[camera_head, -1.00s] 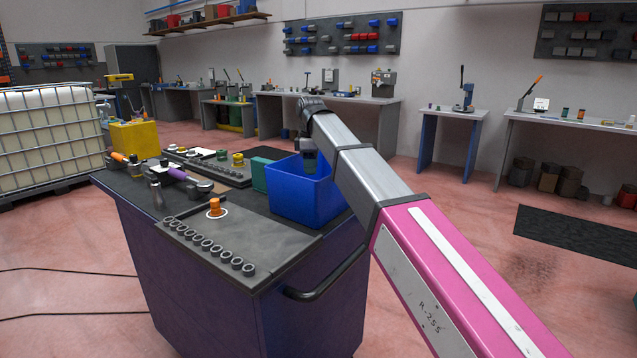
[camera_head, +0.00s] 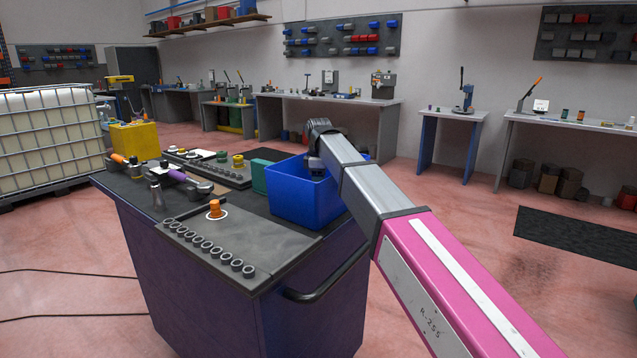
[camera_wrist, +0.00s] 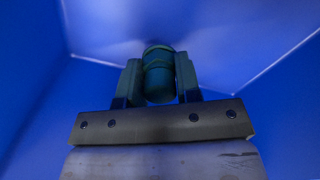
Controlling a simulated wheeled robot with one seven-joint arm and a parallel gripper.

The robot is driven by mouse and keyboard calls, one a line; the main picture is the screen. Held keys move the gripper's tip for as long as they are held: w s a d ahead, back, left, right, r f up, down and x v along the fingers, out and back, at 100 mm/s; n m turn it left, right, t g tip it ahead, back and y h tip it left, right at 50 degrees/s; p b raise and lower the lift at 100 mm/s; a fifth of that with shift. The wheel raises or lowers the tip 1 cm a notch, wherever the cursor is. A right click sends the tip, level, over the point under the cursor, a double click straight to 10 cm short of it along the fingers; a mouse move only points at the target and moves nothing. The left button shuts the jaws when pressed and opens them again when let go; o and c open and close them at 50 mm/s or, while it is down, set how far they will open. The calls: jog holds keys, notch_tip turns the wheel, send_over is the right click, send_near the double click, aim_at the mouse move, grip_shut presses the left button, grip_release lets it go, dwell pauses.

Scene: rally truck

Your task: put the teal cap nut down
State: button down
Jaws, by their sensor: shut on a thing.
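The teal cap nut (camera_wrist: 158,75) is between the two fingers of my gripper (camera_wrist: 158,78) in the wrist view, and the gripper is shut on it. Blue walls surround them there, so the gripper is down inside the blue bin (camera_head: 292,197). In the head view the bin stands on the cart top near its far right corner. There my arm reaches over the bin's right side, and the fingers and cap nut are hidden behind the bin's walls. I cannot tell whether the cap nut touches the bin's floor.
The cart (camera_head: 240,312) also carries a grey mat (camera_head: 270,240) with a row of dark rings, an orange piece (camera_head: 215,208), a purple-handled tool (camera_head: 180,175) and a green box (camera_head: 259,176) beside the bin. Workbenches stand along the far wall.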

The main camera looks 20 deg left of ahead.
jog(key=shift+f, duration=0.6)
jog(key=c, duration=0.8)
grip_release()
notch_tip(320, 180, up, 13)
jog(key=shift+f, duration=0.2)
jog(key=shift+r, duration=0.35)
